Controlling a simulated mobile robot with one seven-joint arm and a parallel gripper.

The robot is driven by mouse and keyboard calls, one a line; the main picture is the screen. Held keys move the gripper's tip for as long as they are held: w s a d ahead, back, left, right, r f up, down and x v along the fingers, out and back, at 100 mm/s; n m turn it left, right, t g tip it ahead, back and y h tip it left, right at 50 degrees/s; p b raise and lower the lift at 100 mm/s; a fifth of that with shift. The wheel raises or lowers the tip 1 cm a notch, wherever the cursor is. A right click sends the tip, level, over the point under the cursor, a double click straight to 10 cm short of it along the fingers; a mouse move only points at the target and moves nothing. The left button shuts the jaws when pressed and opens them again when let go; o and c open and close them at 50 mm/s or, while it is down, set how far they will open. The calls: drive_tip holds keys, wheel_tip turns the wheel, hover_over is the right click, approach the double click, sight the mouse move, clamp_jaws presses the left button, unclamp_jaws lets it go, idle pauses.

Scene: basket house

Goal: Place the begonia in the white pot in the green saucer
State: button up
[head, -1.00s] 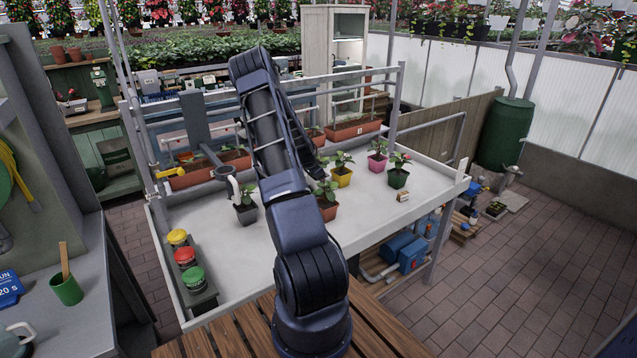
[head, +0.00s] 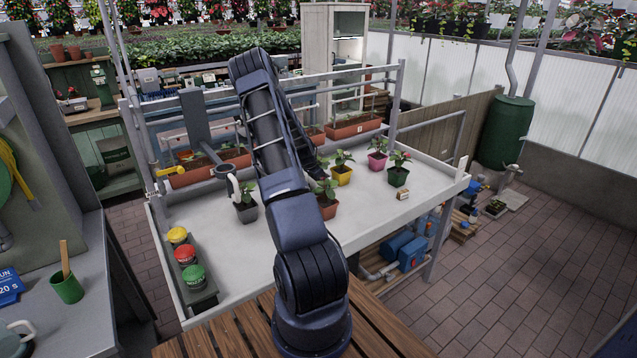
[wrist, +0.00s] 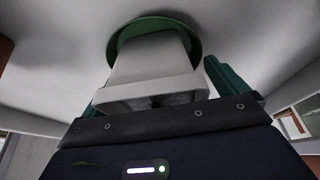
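In the wrist view, the white pot (wrist: 153,68) stands with its narrow base within or just over the round green saucer (wrist: 190,33); I cannot tell if it rests fully on it. The begonia's leaves are not clearly visible; only a dark patch shows at the pot's rim. My gripper (wrist: 150,85) has one green finger on each side of the pot. A narrow gap shows between the right finger and the pot; the left finger is mostly hidden by the rim. In the head view my arm hides the white pot, the saucer and my fingertips.
On the pale table (head: 270,262) stand plants in a dark grey pot (head: 246,212), terracotta pot (head: 328,211), yellow pot (head: 342,178), pink pot (head: 377,163) and green pot (head: 398,178). Red, yellow and green buttons (head: 187,253) sit at front left. The table's front middle is clear.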

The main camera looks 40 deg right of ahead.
idle(0.3)
drive_tip(key=shift+r, duration=0.3)
drive_tip(key=v, duration=1.1)
drive_tip(key=shift+r, duration=0.2)
drive_tip(key=s+a+r+n+t+y, duration=0.2)
drive_tip(key=s+a+r+n, duration=0.35)
drive_tip(key=a+r, duration=0.7)
drive_tip(key=s+a+r+n+t+y, duration=0.1)
drive_tip(key=s+a+r+n+y, duration=0.15)
drive_tip(key=s+a+r, duration=0.8)
drive_tip(key=s+a+r+n, duration=0.3)
drive_tip(key=s+a+n, duration=0.2)
drive_tip(key=s+a, duration=0.4)
drive_tip(key=s+a+r+n+t, duration=0.1)
drive_tip(key=s+a+r+n, duration=0.3)
drive_tip(key=s+a, duration=0.5)
drive_tip(key=s+n, duration=0.1)
drive_tip(key=s, duration=0.2)
drive_tip(key=shift+t, duration=0.3)
